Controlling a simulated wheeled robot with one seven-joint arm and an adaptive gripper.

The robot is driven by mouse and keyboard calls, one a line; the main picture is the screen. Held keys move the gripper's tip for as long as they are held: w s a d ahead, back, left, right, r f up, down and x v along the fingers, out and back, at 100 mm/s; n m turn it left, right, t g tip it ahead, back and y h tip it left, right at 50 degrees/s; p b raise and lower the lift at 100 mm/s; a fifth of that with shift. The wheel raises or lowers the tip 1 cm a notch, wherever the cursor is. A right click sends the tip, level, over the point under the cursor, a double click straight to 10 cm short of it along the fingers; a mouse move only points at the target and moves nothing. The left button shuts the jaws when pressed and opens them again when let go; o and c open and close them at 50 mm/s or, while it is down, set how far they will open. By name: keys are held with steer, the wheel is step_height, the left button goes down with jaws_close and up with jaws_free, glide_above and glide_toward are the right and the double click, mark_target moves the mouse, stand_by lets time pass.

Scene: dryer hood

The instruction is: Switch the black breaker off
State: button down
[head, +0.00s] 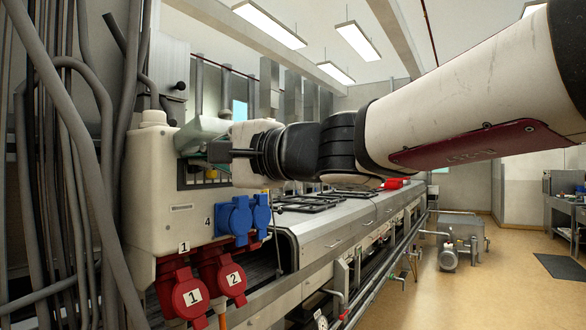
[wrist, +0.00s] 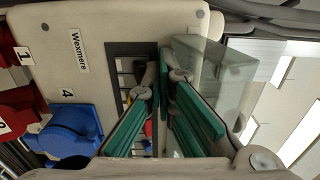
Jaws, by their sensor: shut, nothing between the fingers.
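The breaker box (head: 152,190) is a cream cabinet on the left in the head view, and its face also shows in the wrist view (wrist: 85,18). A dark-framed breaker window (head: 189,183) is in its front, and it shows in the wrist view (wrist: 118,48). A clear cover (wrist: 218,75) stands raised beside the window. My gripper (wrist: 163,78) is shut and empty, its teal-padded fingers in front of the window. The fingers hide part of the breaker row, so I cannot tell which breaker is the black one, its position, or whether a fingertip touches it.
Red sockets (head: 183,293) and blue sockets (head: 235,217) stick out below the window. Thick grey cables (head: 75,150) hang at the far left. A long metal machine (head: 330,235) runs back beside the box. The floor at right (head: 500,290) is open.

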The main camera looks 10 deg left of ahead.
steer(key=shift+f+b, duration=0.6)
steer(key=r+v, duration=0.1)
steer(key=v, duration=0.5)
stand_by(0.4)
stand_by(0.3)
steer(key=s+d+f+n+h, duration=0.1)
steer(key=s+d+f+h, duration=0.4)
steer(key=d+f, duration=0.6)
steer(key=s+d+f+n+g+h, duration=0.1)
steer(key=s+d+f+h, duration=0.3)
steer(key=d+f, duration=0.7)
steer(key=s+d+f+n+h, duration=0.2)
steer(key=s+d+f+h, duration=0.3)
steer(key=d+f, duration=0.6)
steer(key=d+h, duration=0.2)
steer(key=shift+s+d+g+h, duration=0.3)
steer(key=shift+d+g, duration=0.1)
